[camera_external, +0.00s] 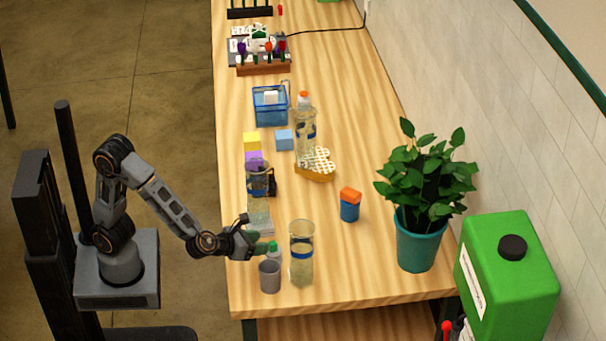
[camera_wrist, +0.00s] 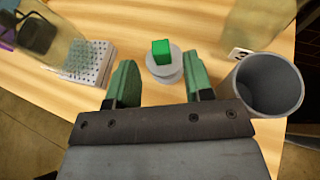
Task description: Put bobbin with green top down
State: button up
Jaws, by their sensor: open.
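The bobbin with the green top (camera_wrist: 163,62) stands upright on the wooden table in the wrist view, a pale round spool with a green block on it. In the external view its green top (camera_external: 273,248) shows just past my gripper, and its lower part is mostly hidden. My gripper (camera_wrist: 158,88) is open, with its green-padded fingers apart. The bobbin is ahead of the fingertips and between their lines in the wrist view; nothing is seen touching it. In the external view my gripper (camera_external: 262,246) is low over the near end of the table.
A grey cup (camera_wrist: 262,86) stands close on the right in the wrist view. A tall glass cylinder with a blue band (camera_external: 301,255) stands beside it. A perforated white block (camera_wrist: 90,62) is at the left. A potted plant (camera_external: 416,240) stands farther right.

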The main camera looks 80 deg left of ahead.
notch_tip(320, 180, up, 5)
jog(key=s+d+m+h, duration=0.25)
jog(key=m+h, duration=0.45)
jog(key=m, duration=0.8)
jog(key=s+a+f+m+g+y, duration=0.1)
jog(key=s+a+f+m+g, duration=0.2)
jog(key=s+a+m, duration=0.4)
jog(key=s+a+f+m+g+y, duration=0.1)
jog(key=s+a+m+g, duration=0.5)
jog(key=m, duration=1.2)
jog(key=s+a+f, duration=0.1)
jog(key=s, duration=0.2)
jog(key=shift+s+a+f+m, duration=0.3)
jog(key=shift+a+f, duration=0.1)
notch_tip(320, 180, up, 4)
jog(key=p, duration=0.3)
jog(key=shift+r, duration=0.2)
